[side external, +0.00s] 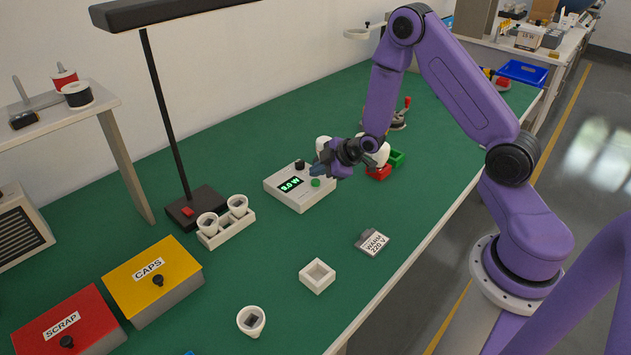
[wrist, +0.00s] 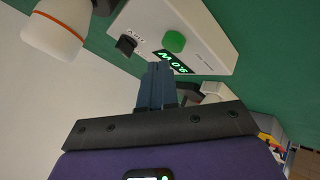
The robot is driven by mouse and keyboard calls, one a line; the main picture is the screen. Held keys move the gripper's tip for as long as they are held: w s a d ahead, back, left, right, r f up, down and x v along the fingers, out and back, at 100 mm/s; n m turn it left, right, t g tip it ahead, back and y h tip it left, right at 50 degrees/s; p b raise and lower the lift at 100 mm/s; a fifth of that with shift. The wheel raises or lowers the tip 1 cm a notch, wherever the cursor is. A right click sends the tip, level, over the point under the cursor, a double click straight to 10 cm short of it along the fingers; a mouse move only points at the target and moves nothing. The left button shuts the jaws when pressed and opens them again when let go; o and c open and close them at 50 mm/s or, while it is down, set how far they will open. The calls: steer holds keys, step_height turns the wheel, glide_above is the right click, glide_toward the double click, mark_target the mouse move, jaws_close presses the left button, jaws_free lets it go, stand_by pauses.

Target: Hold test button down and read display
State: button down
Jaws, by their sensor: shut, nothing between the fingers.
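The tester (side external: 290,198) is a pale box on the green bench with a lit green display (side external: 290,186). The digits look like 9.0 W in the wrist view (wrist: 174,62), where they appear upside down. The round green test button (side external: 316,183) also shows in the wrist view (wrist: 175,41), uncovered. My gripper (side external: 317,170) is shut and empty, its tips close above the tester near the button. In the wrist view the blue fingertips (wrist: 159,68) sit just short of the button and display; I cannot tell whether they touch the box.
A black knob (wrist: 126,44) stands on the tester. A white bulb-like thing with an orange ring (wrist: 60,28) is close by. A lamp post (side external: 165,110) rises at left.

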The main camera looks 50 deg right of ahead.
mark_target(318, 185)
steer(key=shift+r, duration=2.5)
steer(key=s+a+r+g, duration=0.3)
steer(key=s+a+r, duration=0.1)
steer(key=s+a, duration=0.35)
steer(key=s+a+r+g, duration=0.2)
steer(key=s+a+r, duration=0.2)
steer(key=s+a, duration=0.4)
steer(key=s+d+r+g, duration=0.2)
steer(key=s, duration=0.8)
steer(key=s+d+r+n+g+h, duration=0.1)
steer(key=s+d+r, duration=0.1)
steer(key=s, duration=0.8)
steer(key=shift+r+g+h, duration=0.3)
steer(key=shift+r+g, duration=0.1)
